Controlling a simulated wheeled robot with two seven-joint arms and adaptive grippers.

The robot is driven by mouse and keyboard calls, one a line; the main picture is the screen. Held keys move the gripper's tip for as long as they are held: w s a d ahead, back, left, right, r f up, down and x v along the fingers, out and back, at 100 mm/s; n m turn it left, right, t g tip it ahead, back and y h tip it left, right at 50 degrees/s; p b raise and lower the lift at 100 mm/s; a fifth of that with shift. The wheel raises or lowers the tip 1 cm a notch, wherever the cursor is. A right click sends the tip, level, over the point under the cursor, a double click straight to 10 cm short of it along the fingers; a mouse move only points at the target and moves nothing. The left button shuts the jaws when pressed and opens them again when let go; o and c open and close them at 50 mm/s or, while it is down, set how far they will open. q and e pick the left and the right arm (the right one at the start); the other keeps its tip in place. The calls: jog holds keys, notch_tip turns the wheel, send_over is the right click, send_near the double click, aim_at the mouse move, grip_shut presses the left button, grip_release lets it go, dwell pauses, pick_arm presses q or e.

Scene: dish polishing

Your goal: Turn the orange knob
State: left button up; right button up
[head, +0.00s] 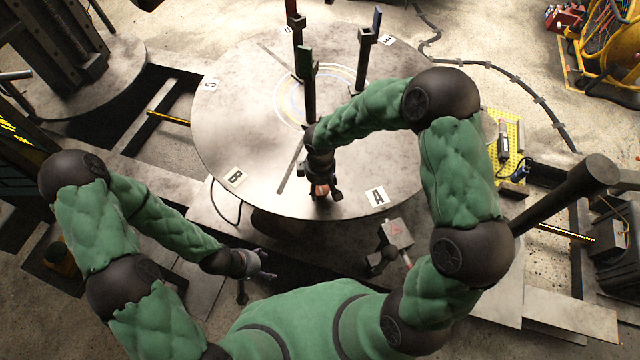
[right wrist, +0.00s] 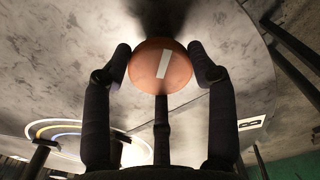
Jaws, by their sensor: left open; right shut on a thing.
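The orange knob (right wrist: 150,72) shows in the right wrist view as a round orange disc with a white bar mark that leans slightly from upright. My right gripper (right wrist: 165,72) is shut on the knob, with a finger at its left and right sides and a third dark finger below it. In the head view my right gripper (head: 326,190) is at the near part of the round table (head: 240,130), where the knob is mostly hidden by the gripper. My left gripper (head: 262,272) is open and empty, low in front of the table's near edge.
Several dark upright posts (head: 362,65) stand on the round table, which bears letter labels such as A (head: 377,196) and B (head: 235,177). A grey box (head: 397,233) stands in front of the table. A yellow pegboard (head: 513,135) with tools is at the right.

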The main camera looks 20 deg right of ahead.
jog(key=shift+s+f, duration=0.1)
dwell(0.3)
jog(key=o, duration=1.1)
jog(key=shift+o, duration=0.2)
jog(key=shift+r, duration=0.3)
notch_tip(320, 180, up, 12)
jog(key=shift+f, duration=0.25)
